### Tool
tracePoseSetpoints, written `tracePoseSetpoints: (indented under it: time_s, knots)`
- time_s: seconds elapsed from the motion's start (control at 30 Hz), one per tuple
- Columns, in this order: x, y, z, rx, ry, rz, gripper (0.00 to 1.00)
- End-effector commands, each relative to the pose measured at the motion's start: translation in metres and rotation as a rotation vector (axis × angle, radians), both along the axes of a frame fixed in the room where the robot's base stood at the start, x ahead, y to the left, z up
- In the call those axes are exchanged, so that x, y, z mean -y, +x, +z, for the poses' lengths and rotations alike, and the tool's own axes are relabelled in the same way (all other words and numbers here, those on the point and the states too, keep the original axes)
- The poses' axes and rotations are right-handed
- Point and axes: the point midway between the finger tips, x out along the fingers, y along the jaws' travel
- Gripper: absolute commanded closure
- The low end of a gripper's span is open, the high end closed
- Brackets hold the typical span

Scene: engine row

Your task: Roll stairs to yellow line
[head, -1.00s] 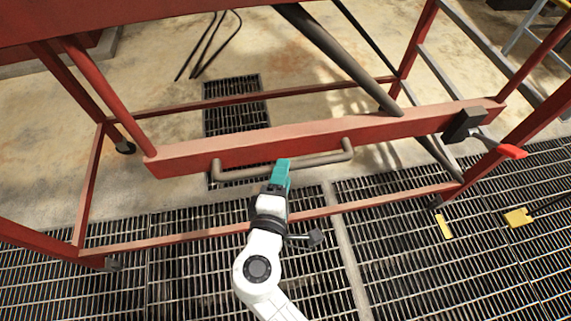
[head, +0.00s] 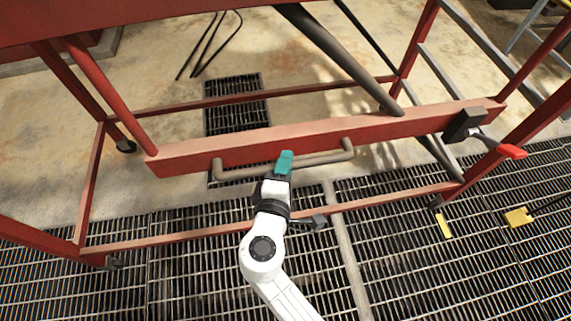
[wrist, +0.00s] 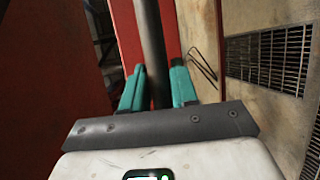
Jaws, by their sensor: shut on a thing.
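The rolling stairs (head: 285,144) are a red steel frame on casters that fills much of the head view. A grey tubular handle (head: 235,173) is fixed along the near face of its red beam. My gripper (head: 286,162) has teal fingers and is shut on the handle near its middle. The wrist view shows the handle bar (wrist: 150,45) running between the fingers (wrist: 157,85). A short yellow strip (head: 444,226) lies on the floor grating, beside the stairs' near right caster (head: 437,201). Part of the handle is hidden behind my fingers.
A lever with a red grip (head: 512,151) sticks out from a black block at the beam's right end. A yellow piece (head: 518,216) with a dark rod lies on the grating at the right. Dark cables (head: 208,45) lie on the concrete behind. The near grating (head: 200,285) looks clear.

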Motion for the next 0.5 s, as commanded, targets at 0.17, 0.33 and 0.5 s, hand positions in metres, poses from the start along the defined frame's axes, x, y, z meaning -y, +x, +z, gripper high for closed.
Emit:
tracePoseSetpoints:
  time_s: [0.17, 0.33, 0.5]
  knots:
    - [0.0, -0.0003, -0.0007, -0.001, -0.001, 0.0, 1.0]
    - [0.0, -0.0005, -0.0008, -0.001, -0.001, 0.0, 1.0]
    - [-0.0033, -0.0012, -0.0022, -0.001, 0.0, 0.001, 1.0]
